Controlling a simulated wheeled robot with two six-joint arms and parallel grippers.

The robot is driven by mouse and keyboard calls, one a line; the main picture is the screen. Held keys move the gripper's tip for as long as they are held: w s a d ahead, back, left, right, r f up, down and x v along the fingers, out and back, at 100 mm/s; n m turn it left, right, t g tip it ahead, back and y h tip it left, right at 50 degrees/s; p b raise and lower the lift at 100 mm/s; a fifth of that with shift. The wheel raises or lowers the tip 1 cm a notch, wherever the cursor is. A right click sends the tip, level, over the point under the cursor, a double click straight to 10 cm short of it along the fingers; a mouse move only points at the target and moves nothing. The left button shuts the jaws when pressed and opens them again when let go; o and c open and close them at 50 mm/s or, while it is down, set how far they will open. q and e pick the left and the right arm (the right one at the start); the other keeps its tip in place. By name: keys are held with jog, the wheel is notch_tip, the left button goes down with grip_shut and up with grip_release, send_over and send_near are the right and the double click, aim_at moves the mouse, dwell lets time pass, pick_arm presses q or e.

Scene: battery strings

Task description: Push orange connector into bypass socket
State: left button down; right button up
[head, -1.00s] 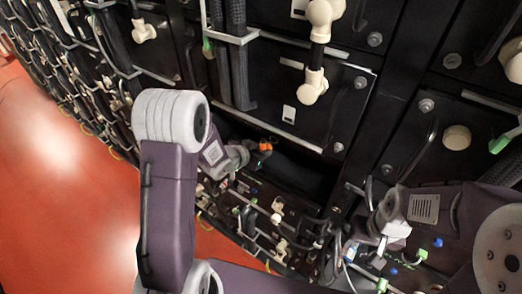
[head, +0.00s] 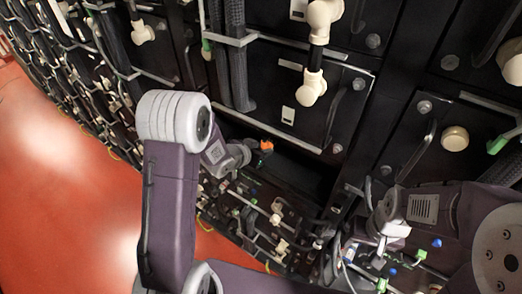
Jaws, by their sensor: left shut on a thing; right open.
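The orange connector (head: 266,146) shows small at the tip of my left gripper (head: 258,153), in front of the dark open slot (head: 295,165) below a black battery module. My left gripper is shut on the orange connector. The bypass socket cannot be made out; the arm and the dark slot may hide it. My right gripper (head: 381,246) is at the lower right, open, near cables and small connectors. Its fingertips are small and partly hidden.
Black battery modules (head: 345,105) with cream connectors (head: 313,85) and handles fill the rack. Several small blue, green and white connectors (head: 275,215) and cables crowd the area below the slot. The red floor (head: 60,180) at left is clear.

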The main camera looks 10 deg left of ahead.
pick_arm(q)
jog(key=shift+w+d, duration=0.2)
jog(key=shift+w, duration=0.35)
jog(key=shift+w+d, duration=0.2)
jog(key=shift+w, duration=0.35)
jog(key=c, duration=0.9)
grip_release()
jog(key=v, duration=0.9)
